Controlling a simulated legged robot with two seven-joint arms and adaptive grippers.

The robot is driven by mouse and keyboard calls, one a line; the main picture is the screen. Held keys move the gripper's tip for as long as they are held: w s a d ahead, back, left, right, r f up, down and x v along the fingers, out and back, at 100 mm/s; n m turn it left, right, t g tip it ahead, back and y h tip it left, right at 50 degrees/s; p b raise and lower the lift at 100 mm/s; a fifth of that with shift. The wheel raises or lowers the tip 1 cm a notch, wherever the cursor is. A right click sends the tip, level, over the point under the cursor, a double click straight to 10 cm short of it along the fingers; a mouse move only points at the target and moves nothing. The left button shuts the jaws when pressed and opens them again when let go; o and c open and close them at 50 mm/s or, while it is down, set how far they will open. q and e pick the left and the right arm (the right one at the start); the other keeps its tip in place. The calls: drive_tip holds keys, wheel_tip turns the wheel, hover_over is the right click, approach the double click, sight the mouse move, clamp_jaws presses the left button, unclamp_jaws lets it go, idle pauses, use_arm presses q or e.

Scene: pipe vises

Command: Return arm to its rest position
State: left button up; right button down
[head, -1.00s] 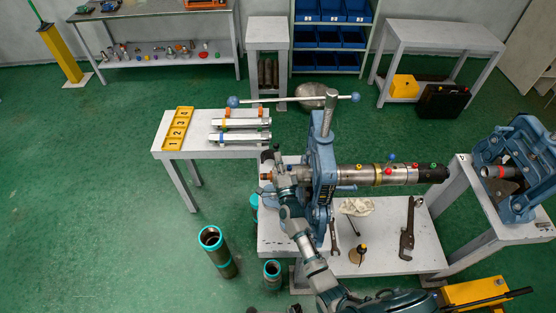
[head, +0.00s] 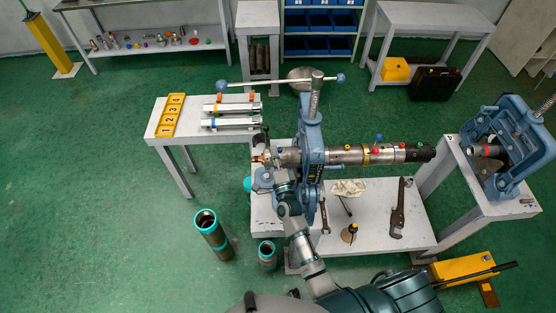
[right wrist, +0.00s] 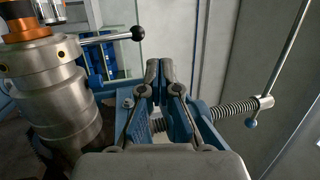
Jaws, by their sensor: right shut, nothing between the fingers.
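My right arm rises from the bottom of the head view, and its gripper (head: 263,146) is beside the left end of the pipe assembly (head: 375,154). In the right wrist view the two fingers (right wrist: 166,72) are together, with nothing between them. The blue pipe vise (head: 311,150) stands upright and holds the assembly, which points right. In the right wrist view the steel pipe end (right wrist: 50,85) is close on the left, and blue vise parts (right wrist: 205,125) lie behind the fingers. My left gripper is not visible.
A second blue vise (head: 512,150) stands on the right table. The work table holds a pipe wrench (head: 398,210), a spanner (head: 323,215) and a rag (head: 348,188). Pipe pieces (head: 212,235) stand on the floor at left. The vise's long handle (right wrist: 292,50) juts up in the wrist view.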

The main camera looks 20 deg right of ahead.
drive_tip(key=s+r, duration=0.2)
drive_tip(key=s, duration=0.3)
drive_tip(key=s+a+f+n+g+y, duration=0.2)
drive_tip(key=s+f+n+g, duration=0.2)
drive_tip(key=s+f+n, duration=0.25)
drive_tip(key=s+a+f+n+g+y, duration=0.2)
drive_tip(key=s+f+n+g+y, duration=0.1)
drive_tip(key=s+f+n+g, duration=0.3)
drive_tip(key=s+d+f+n+g+h, duration=0.2)
drive_tip(key=s+d+n+g, duration=0.15)
drive_tip(key=s, duration=0.65)
drive_tip(key=s+d+f+n+g+h, duration=0.1)
drive_tip(key=s+d+f+n+g, duration=0.2)
drive_tip(key=s, duration=0.6)
wheel_tip(320, 180, down, 25)
drive_tip(key=n+g+b, duration=0.1)
drive_tip(key=g+b, duration=0.1)
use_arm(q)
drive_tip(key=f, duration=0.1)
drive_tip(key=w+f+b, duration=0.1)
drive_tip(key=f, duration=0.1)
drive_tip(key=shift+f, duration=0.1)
use_arm(e)
drive_tip(key=s+d+f+g, duration=0.1)
drive_tip(key=s+d+f, duration=0.1)
drive_tip(key=s+f, duration=1.7)
drive_tip(key=shift+s+d+f+n+h, duration=0.15)
drive_tip(key=shift+d+f+n+h, duration=0.05)
drive_tip(key=shift+d+n+h, duration=0.15)
